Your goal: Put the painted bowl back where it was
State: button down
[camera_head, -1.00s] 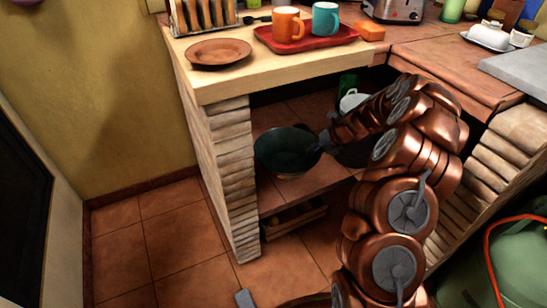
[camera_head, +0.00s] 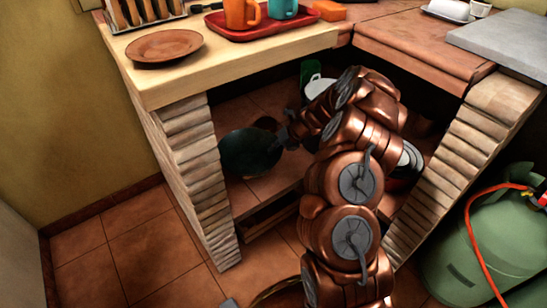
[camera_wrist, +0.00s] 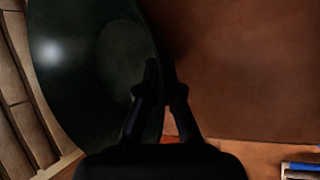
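The dark green bowl (camera_head: 250,154) is inside the opening under the counter, at the left end, near the brick pillar. In the wrist view the bowl (camera_wrist: 85,60) fills the left side, with its hollow facing the camera at a slant. My gripper (camera_head: 288,137) reaches in from the right and meets the bowl's right rim. In the wrist view my gripper (camera_wrist: 163,80) has one finger inside the bowl and one outside, close together on the rim. I cannot tell whether the bowl touches the tiled shelf (camera_head: 262,190).
Brick pillars flank the opening on the left (camera_head: 185,170) and right (camera_head: 470,145). A white pot (camera_head: 318,87) and a green item (camera_head: 307,70) stand deeper inside. A brown plate (camera_head: 164,47) and red tray (camera_head: 262,27) are on the counter. A green gas cylinder (camera_head: 475,250) stands right.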

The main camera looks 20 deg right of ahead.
notch_tip(320, 180, down, 3)
jog(key=shift+r+b, duration=0.1)
jog(key=shift+b, duration=0.4)
jog(key=shift+r, duration=0.1)
jog(key=c, duration=1.3)
grip_release()
jog(key=p+v, duration=0.4)
jog(key=v, duration=0.8)
